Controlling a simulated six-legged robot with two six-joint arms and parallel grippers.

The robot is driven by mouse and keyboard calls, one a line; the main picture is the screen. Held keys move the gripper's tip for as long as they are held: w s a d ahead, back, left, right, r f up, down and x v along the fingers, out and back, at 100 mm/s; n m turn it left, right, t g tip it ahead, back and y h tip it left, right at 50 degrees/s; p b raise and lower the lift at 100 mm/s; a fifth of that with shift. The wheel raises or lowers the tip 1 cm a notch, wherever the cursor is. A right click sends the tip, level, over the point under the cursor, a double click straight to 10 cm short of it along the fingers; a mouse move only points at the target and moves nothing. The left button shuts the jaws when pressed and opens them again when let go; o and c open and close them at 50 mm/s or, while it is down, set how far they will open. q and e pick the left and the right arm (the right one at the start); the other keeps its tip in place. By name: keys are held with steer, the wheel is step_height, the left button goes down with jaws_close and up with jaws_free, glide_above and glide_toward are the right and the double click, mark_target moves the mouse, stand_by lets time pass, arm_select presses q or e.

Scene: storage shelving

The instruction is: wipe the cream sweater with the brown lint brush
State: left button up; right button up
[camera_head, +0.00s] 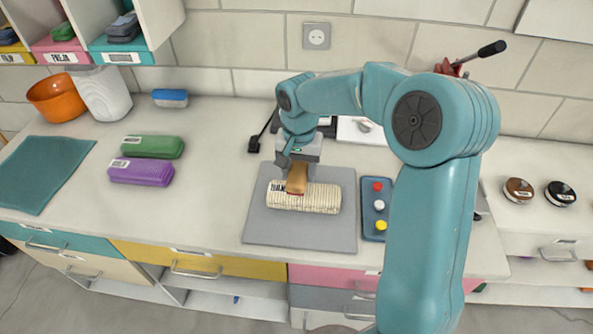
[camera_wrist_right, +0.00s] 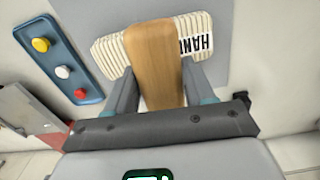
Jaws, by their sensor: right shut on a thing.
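The cream sweater (camera_head: 322,197), a ribbed folded bundle with a dark-lettered label, lies on a grey mat (camera_head: 330,235) on the counter. It also shows in the right wrist view (camera_wrist_right: 108,52). My right gripper (camera_head: 297,164) is above the sweater's left part, shut on the brown lint brush (camera_head: 297,178). In the right wrist view the brush (camera_wrist_right: 153,60) sits between the two fingers and overlaps the sweater. Its underside is hidden, so I cannot tell whether it touches the sweater. My left gripper is not in view.
A blue panel (camera_head: 375,208) with red, white and yellow knobs stands right of the mat. Green (camera_head: 152,147) and purple (camera_head: 141,172) bundles, a teal cloth (camera_head: 42,172) and an orange bowl (camera_head: 56,98) are on the left. The counter between is clear.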

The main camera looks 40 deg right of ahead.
steer(key=shift+r+p, duration=0.3)
steer(key=shift+r, duration=0.35)
step_height(320, 180, up, 2)
steer(key=shift+s+r+p, duration=0.1)
steer(key=shift+p, duration=0.7)
steer(key=shift+r, duration=0.15)
steer(key=shift+w, duration=0.2)
steer(key=shift+s, duration=0.15)
